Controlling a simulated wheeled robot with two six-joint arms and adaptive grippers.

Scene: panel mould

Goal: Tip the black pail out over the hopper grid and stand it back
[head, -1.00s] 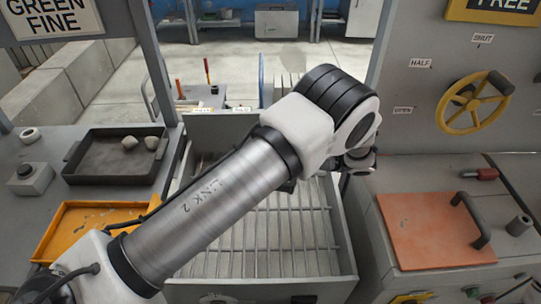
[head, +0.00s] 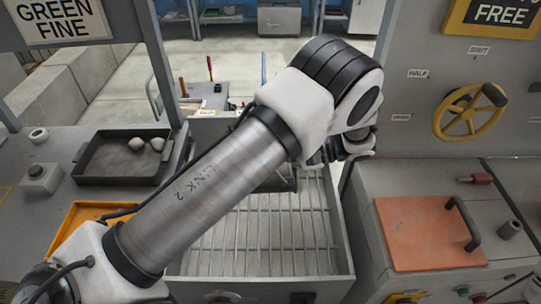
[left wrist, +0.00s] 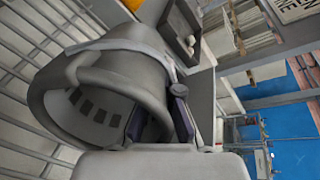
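The pail (left wrist: 118,75), dark grey in the left wrist view, lies tipped on its side with its mouth facing the lower left. The part of its inside that I see shows no load. My left gripper (left wrist: 158,120) is closed at the pail's near side, one finger on each side of the part it grips. The hopper grid (head: 262,235) of pale bars lies below; its bars also show beside the pail in the left wrist view (left wrist: 28,62). In the head view my left arm crosses the hopper and hides most of the pail and gripper. My right gripper is not in view.
A dark tray (head: 90,178) with pale lumps and an orange tray (head: 72,222) stand at the left. At the right are a yellow handwheel (head: 470,110) on a grey panel and an orange plate (head: 415,245) with a black handle. The hopper's side wall (head: 343,225) borders the grid.

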